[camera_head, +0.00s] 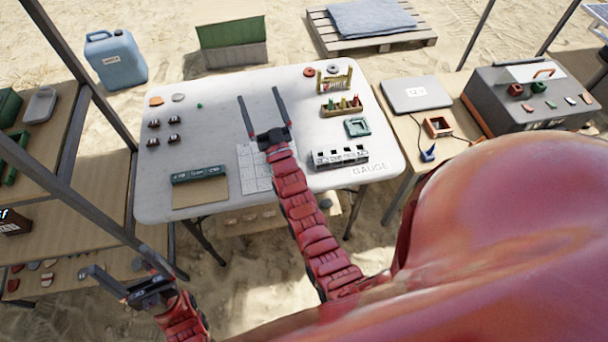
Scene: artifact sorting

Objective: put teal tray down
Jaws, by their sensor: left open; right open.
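A small square teal tray (357,127) lies on the right part of the white table (225,105), behind the black-and-white slotted rack. My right gripper (260,93) is open and empty over the middle of the table, with its fingers pointing to the back. It is apart from the teal tray, to its left. My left gripper (115,260) is open and empty at the lower left, in front of the table and beside the left shelf.
The slotted rack (340,157), a wooden holder with coloured pegs (341,106) and a wooden rack (334,81) stand near the tray. A dark green box (198,174) and a white grid sheet (254,172) lie at the front. The table's back middle is mostly clear.

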